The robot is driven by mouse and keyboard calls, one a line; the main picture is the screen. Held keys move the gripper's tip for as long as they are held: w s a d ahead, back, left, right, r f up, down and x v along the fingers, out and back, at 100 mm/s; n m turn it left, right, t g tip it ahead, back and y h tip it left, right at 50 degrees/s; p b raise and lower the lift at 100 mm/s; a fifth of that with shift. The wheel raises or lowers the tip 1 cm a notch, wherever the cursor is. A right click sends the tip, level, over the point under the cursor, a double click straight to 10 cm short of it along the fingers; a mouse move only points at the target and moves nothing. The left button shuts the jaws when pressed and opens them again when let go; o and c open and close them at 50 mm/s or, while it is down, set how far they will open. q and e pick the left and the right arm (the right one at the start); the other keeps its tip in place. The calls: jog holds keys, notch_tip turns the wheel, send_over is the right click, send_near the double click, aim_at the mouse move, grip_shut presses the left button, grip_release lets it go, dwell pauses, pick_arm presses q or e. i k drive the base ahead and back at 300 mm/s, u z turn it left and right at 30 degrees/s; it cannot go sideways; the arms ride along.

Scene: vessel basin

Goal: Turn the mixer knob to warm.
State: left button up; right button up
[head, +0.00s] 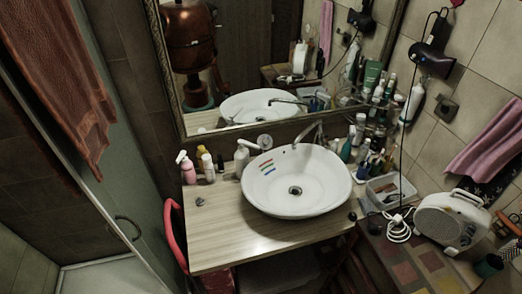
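The white oval vessel basin (320,195) stands on a wooden counter (225,235). A metal spout (318,132) rises at its back rim. A pale round knob-like part (264,142) sits at the back left of the basin, joined to a pale lever or arm; I cannot tell for sure whether it is the mixer knob, nor how it is set. Short coloured stripes (266,168), including red and blue, mark the basin's inner left wall. Neither of my grippers is in view.
Several bottles crowd the back right near a clear bin (390,190). A hair dryer (432,60) hangs on the wall with its cord dangling. The counter's front left is mostly clear.

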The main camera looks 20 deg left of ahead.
aim_at(266, 140)
jog(key=u, duration=0.75)
jog(key=i, duration=0.35)
jog(key=u, duration=0.3)
